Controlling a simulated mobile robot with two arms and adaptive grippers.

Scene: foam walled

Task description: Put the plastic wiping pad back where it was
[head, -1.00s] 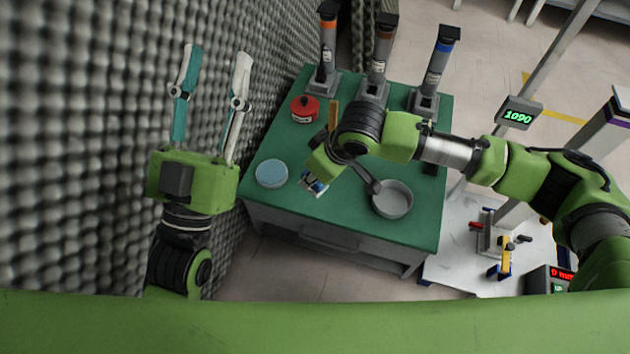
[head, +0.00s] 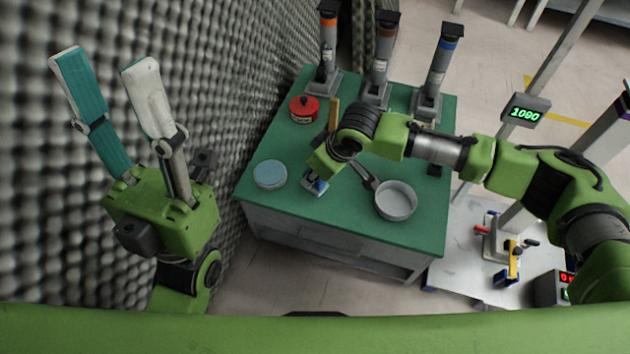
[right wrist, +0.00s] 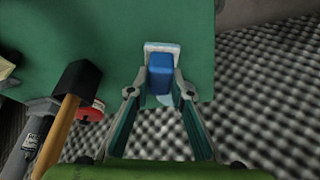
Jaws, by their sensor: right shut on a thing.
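The wiping pad (right wrist: 160,72), a blue block on a white base, is between the fingers of my right gripper (right wrist: 161,88). My right gripper (head: 316,178) is shut on it near the front left edge of the green table (head: 335,215). In the head view the pad (head: 314,184) shows only partly below the gripper. Whether its base touches the table I cannot tell. My left gripper (head: 102,66) is open and empty, in front of the foam wall, well left of the table.
A round light-blue disc (head: 270,174) lies left of the pad. A grey pan (head: 395,200) stands to the right. A red-lidded container (head: 304,109), a hammer (right wrist: 80,78) and upright grey cylinders (head: 380,60) are further back. The foam wall (head: 215,60) borders the left side.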

